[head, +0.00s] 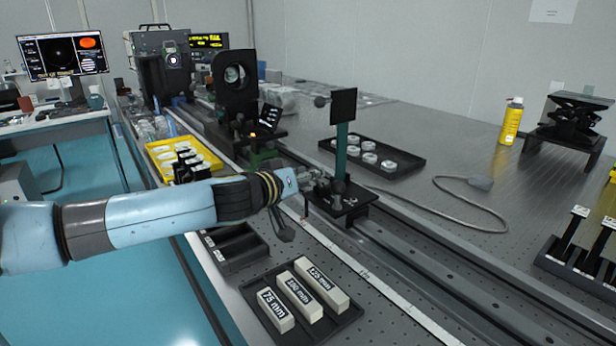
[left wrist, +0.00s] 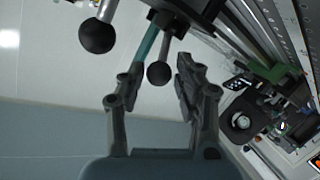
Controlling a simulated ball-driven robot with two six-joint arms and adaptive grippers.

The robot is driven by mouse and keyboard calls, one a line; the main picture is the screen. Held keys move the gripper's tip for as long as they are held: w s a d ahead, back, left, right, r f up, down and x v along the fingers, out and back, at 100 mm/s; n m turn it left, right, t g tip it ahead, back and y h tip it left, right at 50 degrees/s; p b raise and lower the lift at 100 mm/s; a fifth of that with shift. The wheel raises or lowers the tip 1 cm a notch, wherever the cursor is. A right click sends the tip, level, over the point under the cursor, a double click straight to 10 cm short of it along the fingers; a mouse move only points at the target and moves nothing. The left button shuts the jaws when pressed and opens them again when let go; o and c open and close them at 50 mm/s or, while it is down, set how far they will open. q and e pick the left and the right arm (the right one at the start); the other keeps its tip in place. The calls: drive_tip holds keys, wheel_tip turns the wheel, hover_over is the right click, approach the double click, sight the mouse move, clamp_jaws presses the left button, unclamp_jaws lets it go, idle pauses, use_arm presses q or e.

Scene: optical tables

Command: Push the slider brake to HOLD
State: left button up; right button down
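The slider (head: 345,203) is a black carriage on the rail, with a teal post (head: 341,150) and a dark square plate on top. A dark ball knob (head: 338,187) shows low on it; a second knob (head: 320,101) sticks out near the plate. My left gripper (head: 308,178) reaches the slider's left side. In the left wrist view my left gripper (left wrist: 160,80) is open, with a black ball knob on a short stem (left wrist: 159,73) between its fingertips in the picture. I cannot tell whether they touch it. Another ball knob (left wrist: 97,35) is farther left. The brake's HOLD marking is not readable.
A long rail (head: 440,250) runs along the optical table. A black tray with labelled blocks (head: 352,318) lies in front. A tray of round mounts (head: 420,169) and a grey cable (head: 470,215) lie behind the slider. A yellow tray (head: 154,171) is at left.

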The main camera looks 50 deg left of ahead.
use_arm(q)
drive_tip(key=shift+o, duration=1.1)
drive_tip(key=v, duration=1.2)
